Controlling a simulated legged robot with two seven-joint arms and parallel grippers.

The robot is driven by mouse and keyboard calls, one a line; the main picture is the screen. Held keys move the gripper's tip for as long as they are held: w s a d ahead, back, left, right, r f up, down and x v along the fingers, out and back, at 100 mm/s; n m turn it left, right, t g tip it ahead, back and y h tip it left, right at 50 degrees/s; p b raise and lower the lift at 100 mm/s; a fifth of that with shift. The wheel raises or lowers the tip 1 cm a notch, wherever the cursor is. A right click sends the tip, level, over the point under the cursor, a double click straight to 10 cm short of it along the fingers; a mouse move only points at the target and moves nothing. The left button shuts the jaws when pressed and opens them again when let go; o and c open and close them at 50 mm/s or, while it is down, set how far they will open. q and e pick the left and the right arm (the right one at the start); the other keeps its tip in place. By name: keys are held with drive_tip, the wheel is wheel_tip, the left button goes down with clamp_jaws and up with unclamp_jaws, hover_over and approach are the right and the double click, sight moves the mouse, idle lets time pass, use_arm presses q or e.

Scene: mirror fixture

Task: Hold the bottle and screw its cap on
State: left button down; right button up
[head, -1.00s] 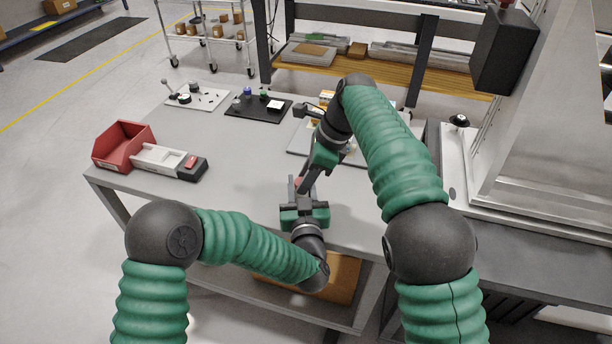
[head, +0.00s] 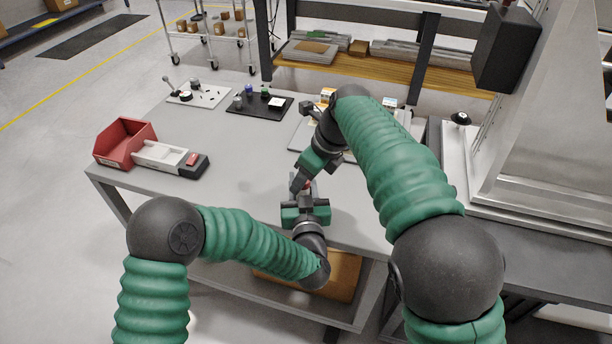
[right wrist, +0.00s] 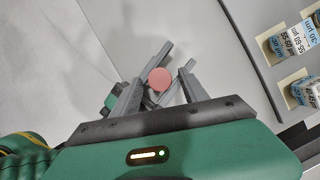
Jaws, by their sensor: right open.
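A round pink-red cap top (right wrist: 160,78) shows in the right wrist view between the grey fingers. In the head view only a small red bit (head: 308,185) of it shows. The bottle's body is hidden below the cap and behind the fingers. My left gripper (head: 304,188) is low over the table's near edge, its two fingers on either side of the bottle. My right gripper (head: 299,182) reaches down from above right, close to the left gripper's fingertips. In the right wrist view its fingers (right wrist: 158,90) are spread, with the cap between them and space around it.
A red bin (head: 123,145) and a white-and-black holder (head: 170,158) stand at the table's left. A white board (head: 200,96) and a black board (head: 258,105) with small parts lie at the back. Labelled boxes (right wrist: 287,42) stand to the right. The table's middle is clear.

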drive_tip(key=shift+r, duration=0.1)
wheel_tip(320, 180, up, 4)
drive_tip(key=shift+r, duration=0.15)
drive_tip(key=o, duration=0.6)
drive_tip(key=shift+c, duration=0.2)
drive_tip(key=v, duration=1.2)
